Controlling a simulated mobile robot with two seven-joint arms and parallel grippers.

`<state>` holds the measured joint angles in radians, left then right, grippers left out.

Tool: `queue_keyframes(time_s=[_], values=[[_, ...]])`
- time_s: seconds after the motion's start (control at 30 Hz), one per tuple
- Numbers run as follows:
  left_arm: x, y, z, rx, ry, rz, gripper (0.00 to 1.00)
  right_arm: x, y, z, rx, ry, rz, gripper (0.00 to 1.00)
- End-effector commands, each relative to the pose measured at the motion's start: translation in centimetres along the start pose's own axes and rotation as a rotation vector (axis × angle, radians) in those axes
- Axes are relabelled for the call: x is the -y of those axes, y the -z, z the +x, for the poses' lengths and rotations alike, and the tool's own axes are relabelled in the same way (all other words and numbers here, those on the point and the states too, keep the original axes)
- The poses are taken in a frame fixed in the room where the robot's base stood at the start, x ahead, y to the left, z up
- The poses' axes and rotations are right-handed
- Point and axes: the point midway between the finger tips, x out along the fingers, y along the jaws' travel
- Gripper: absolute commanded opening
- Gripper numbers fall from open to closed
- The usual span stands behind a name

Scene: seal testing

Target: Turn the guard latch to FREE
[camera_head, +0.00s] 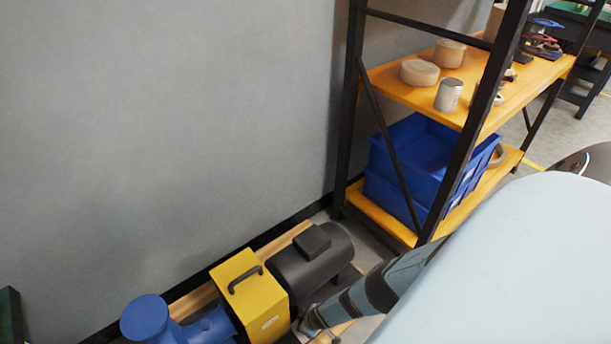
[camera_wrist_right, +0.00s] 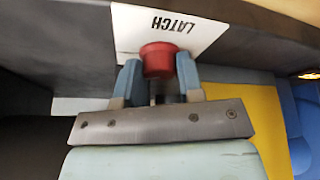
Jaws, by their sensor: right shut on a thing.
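The latch is a red round knob (camera_wrist_right: 158,57) beside a white plate (camera_wrist_right: 170,30) marked LATCH in the right wrist view. My right gripper (camera_wrist_right: 160,78) is shut on the knob, with one blue-grey finger on each side of it. In the head view the yellow guard (camera_head: 250,290) with a black handle stands between a blue pump (camera_head: 150,318) and a dark motor (camera_head: 312,258). My right gripper (camera_head: 308,326) is low beside the guard there, and the knob is hidden. No FREE mark shows, so the latch's setting cannot be told. My left gripper is out of view.
A black-framed rack with orange shelves (camera_head: 515,95) stands right of the motor. It holds blue crates (camera_head: 420,155), cylindrical parts and a metal can (camera_head: 448,95). A grey wall (camera_head: 170,130) rises behind the pump unit.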

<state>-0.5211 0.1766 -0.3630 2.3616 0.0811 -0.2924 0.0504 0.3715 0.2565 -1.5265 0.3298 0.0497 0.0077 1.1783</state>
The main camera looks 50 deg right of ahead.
Motion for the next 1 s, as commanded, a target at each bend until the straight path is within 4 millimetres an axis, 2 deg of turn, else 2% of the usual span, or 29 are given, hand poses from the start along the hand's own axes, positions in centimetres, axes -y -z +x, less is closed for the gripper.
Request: queue_keyframes(time_s=[0.5, 1.0], values=[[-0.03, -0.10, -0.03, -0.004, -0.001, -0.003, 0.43, 0.33, -0.08, 0.05, 0.014, -0.118, 0.291, 0.11], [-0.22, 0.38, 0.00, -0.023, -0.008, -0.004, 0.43, 0.21, 0.03, 0.04, 0.019, -0.174, 0.415, 0.11]])
